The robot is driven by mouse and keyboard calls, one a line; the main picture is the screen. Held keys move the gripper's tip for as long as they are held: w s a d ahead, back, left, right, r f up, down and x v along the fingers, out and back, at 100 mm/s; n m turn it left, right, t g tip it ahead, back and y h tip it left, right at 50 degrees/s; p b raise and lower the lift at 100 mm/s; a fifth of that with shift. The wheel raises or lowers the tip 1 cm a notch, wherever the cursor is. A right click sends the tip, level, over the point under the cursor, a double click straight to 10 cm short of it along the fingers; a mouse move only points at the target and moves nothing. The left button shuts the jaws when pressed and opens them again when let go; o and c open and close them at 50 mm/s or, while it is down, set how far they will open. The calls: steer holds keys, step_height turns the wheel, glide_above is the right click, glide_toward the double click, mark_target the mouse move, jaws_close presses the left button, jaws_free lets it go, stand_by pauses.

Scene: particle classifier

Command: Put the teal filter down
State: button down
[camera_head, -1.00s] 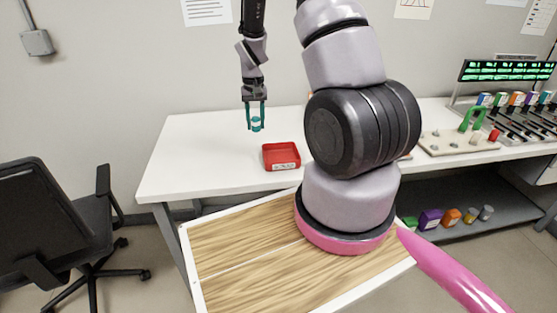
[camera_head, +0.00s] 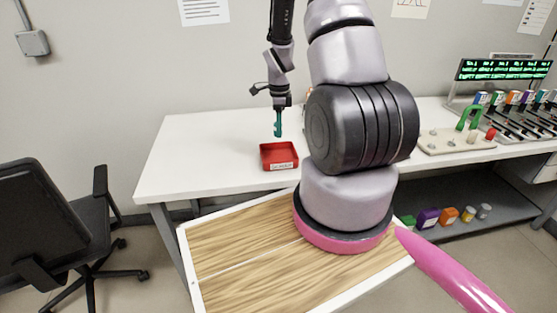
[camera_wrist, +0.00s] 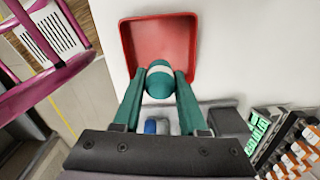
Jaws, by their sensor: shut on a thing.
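The teal filter (camera_wrist: 159,80), a rounded piece with a pale band, is between the teal fingers of my gripper (camera_wrist: 160,86) in the wrist view. My gripper is shut on it. In the head view my gripper (camera_head: 278,132) points down above the white table, and the filter is hard to tell from the teal fingers. In the wrist view the red tray (camera_wrist: 132,48) lies behind and beneath the filter. The filter is apart from the table.
The white table (camera_head: 190,150) is clear left of the tray. To the right stand a beige board (camera_head: 443,147) with small parts and a green handle, a rack of colored vials, and a green-lit display (camera_head: 505,70). A black chair (camera_head: 45,220) is at left.

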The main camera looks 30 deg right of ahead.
mark_target(280, 159)
steer(key=shift+s+d+f, duration=0.1)
steer(key=shift+f, duration=0.2)
steer(key=shift+m, duration=0.3)
step_height(280, 159, down, 10)
steer(key=shift+r, duration=0.25)
steer(key=shift+f, duration=0.15)
steer(key=shift+c, duration=2.2)
jaws_free()
